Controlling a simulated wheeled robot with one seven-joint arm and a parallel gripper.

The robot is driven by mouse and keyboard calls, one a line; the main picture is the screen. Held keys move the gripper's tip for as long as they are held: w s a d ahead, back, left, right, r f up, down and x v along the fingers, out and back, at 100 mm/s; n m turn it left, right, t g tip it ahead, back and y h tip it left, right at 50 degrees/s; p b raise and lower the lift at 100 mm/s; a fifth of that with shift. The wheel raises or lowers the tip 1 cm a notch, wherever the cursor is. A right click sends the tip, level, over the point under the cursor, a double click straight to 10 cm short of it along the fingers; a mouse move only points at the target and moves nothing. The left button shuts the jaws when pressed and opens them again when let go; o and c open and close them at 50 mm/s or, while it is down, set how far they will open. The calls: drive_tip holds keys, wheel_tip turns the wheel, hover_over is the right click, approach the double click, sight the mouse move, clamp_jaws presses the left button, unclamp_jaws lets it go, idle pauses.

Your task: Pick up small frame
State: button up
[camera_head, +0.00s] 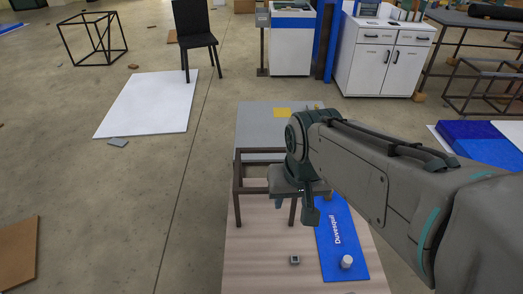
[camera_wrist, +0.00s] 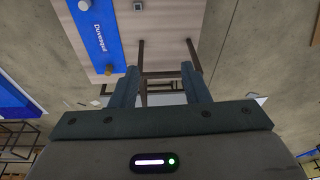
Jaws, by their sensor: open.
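The small frame (camera_head: 237,185), made of thin dark brown bars, stands upright on a light wood board (camera_head: 255,262) in the head view. My gripper (camera_head: 295,203) is at its right side and hides part of it. In the wrist view the frame's bars (camera_wrist: 166,74) show between and beyond the fingertips of my open gripper (camera_wrist: 160,80). One bar runs across from finger to finger in that view; I cannot tell whether either finger touches it. Nothing is seen held.
A blue panel (camera_head: 337,240) with white lettering lies on the board, with a white cylinder (camera_head: 346,261) on it. A small grey cube (camera_head: 295,260) sits nearby. A grey surface (camera_head: 262,120) with a yellow patch (camera_head: 283,112) lies behind the frame.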

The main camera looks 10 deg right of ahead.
drive_tip(key=w+f+m+g+b, duration=0.1)
drive_tip(key=w+f+m+b, duration=0.3)
drive_tip(key=w+m+b, duration=0.5)
drive_tip(key=m+g+b, duration=0.2)
drive_tip(key=m+b, duration=0.1)
drive_tip(key=m, duration=0.7)
hover_over(265, 189)
wheel_tip(265, 189, down, 7)
drive_tip(key=f, duration=0.3)
drive_tip(key=f+b, duration=0.1)
drive_tip(key=f, duration=0.4)
drive_tip(key=shift+w+d+f, duration=0.15)
drive_tip(key=shift+w+f, duration=0.15)
drive_tip(key=shift+w, duration=0.1)
drive_tip(key=f, duration=0.2)
drive_tip(key=f+b, duration=0.1)
drive_tip(key=f, duration=0.1)
drive_tip(key=shift+s+f, duration=0.1)
drive_tip(key=shift+s, duration=0.3)
drive_tip(key=shift+f, duration=0.55)
clamp_jaws()
drive_tip(key=shift+w+r, duration=0.1)
drive_tip(key=shift+r, duration=0.05)
